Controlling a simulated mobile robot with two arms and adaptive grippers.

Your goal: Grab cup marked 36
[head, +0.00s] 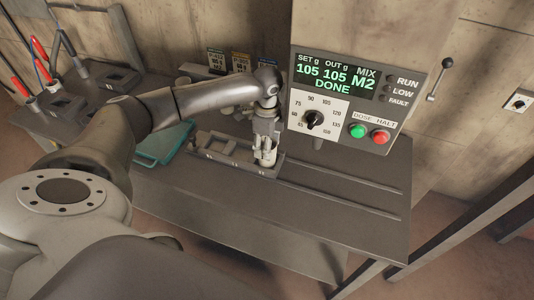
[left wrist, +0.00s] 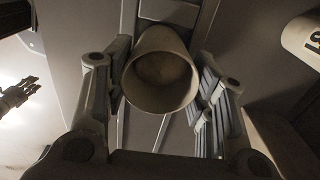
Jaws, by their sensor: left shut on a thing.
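My left gripper (head: 266,150) is under the left edge of the dispenser panel, above the tray-like holder on the bench. It is shut on a pale cup (head: 268,157). In the left wrist view the cup (left wrist: 160,72) sits between the two fingers, its round mouth facing the camera and its inside dull brown. No number on this cup is readable. Part of another pale cup (left wrist: 304,40) with dark, cut-off digits shows at the right edge of that view.
The dispenser panel (head: 345,95) reads SET 105, OUT 105, M2, DONE, with a knob and green and red buttons. The grey holder (head: 235,160) lies below it. A teal tray (head: 163,145) is to its left. Red-handled tools (head: 40,50) stand far left. The bench's right front is clear.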

